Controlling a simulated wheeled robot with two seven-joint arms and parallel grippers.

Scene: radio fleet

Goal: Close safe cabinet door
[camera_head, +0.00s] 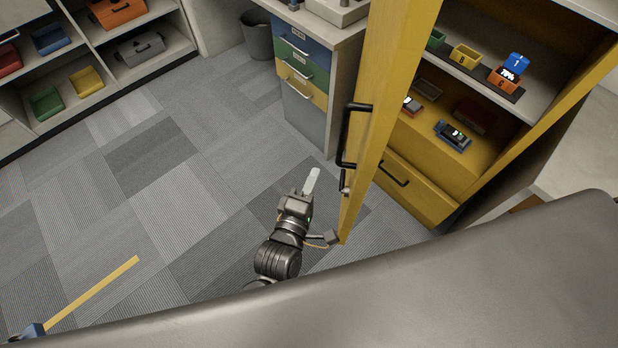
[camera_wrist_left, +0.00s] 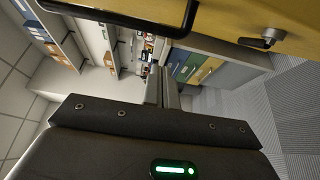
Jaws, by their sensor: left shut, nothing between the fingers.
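The yellow safe cabinet door (camera_head: 385,80) stands wide open, seen nearly edge-on in the head view. It carries a black bar handle (camera_head: 346,140) and a small metal latch (camera_head: 345,186) below it. The yellow cabinet (camera_head: 562,78) is to the right of the door, its inside exposed. My left gripper (camera_head: 311,181) is shut and empty, just left of the door's lower part and apart from the handle. In the left wrist view the gripper (camera_wrist_left: 160,88) points past the door (camera_wrist_left: 240,22), with the handle (camera_wrist_left: 150,30) and latch (camera_wrist_left: 262,40) above it. My right gripper is not visible.
Radios (camera_head: 453,136) and small coloured bins (camera_head: 466,56) sit inside the cabinet. A drawer unit (camera_head: 303,75) with blue, green and yellow drawers stands behind the door. A grey waste bin (camera_head: 257,36) is beside it. The carpet (camera_head: 150,160) at left is mostly clear.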

